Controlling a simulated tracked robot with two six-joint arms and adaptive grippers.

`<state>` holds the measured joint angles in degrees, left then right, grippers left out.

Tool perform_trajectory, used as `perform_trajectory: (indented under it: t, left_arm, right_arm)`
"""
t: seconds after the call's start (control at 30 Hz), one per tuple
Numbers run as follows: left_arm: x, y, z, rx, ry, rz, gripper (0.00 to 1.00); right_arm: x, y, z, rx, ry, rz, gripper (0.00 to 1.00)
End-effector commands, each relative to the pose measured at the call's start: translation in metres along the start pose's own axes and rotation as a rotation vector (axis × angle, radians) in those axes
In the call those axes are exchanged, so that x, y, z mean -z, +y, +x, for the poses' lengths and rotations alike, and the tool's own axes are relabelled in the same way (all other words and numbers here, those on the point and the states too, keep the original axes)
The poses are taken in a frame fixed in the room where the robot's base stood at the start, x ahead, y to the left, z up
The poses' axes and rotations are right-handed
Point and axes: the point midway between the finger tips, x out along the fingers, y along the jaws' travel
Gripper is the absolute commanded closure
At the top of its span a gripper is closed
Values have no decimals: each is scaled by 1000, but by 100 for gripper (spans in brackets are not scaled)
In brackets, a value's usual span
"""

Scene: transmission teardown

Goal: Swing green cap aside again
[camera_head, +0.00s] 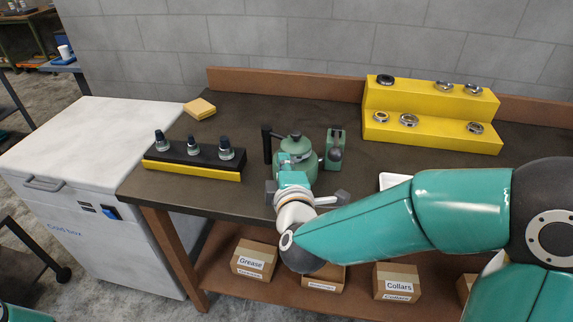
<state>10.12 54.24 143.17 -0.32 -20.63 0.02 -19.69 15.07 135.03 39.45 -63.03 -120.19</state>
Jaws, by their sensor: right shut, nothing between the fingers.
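The green cap (294,143) sits on top of a round green housing (307,165) near the middle of the bench, with a small dark knob on top. My right arm reaches in from the right and ends in front of this housing. My right gripper (286,160) is shut and empty close to the front left of the cap; I cannot tell whether it touches it. The arm and wrist hide the lower front of the housing. My left gripper is not in view.
A dark upright post (267,144) stands left of the housing, and a green block (336,150) stands right. A yellow stepped stand (400,95) holds several rings. A black and yellow rack (178,158) holds three tools. The bench (250,110) is clear behind the housing.

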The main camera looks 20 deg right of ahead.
Motion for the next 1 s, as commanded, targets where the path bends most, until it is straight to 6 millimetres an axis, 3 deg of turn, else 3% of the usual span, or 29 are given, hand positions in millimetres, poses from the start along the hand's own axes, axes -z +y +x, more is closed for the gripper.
perform_trajectory:
  t: [0.3,0.4,0.63,1.0]
  left_arm:
    - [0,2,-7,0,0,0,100]
    - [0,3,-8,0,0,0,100]
    - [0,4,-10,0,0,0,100]
    - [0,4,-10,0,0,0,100]
  right_arm:
    - [-1,0,66,1,-2,-1,100]
    - [-13,0,78,1,-4,1,100]
    - [-27,0,92,0,-2,0,100]
    - [-29,0,94,0,0,0,100]
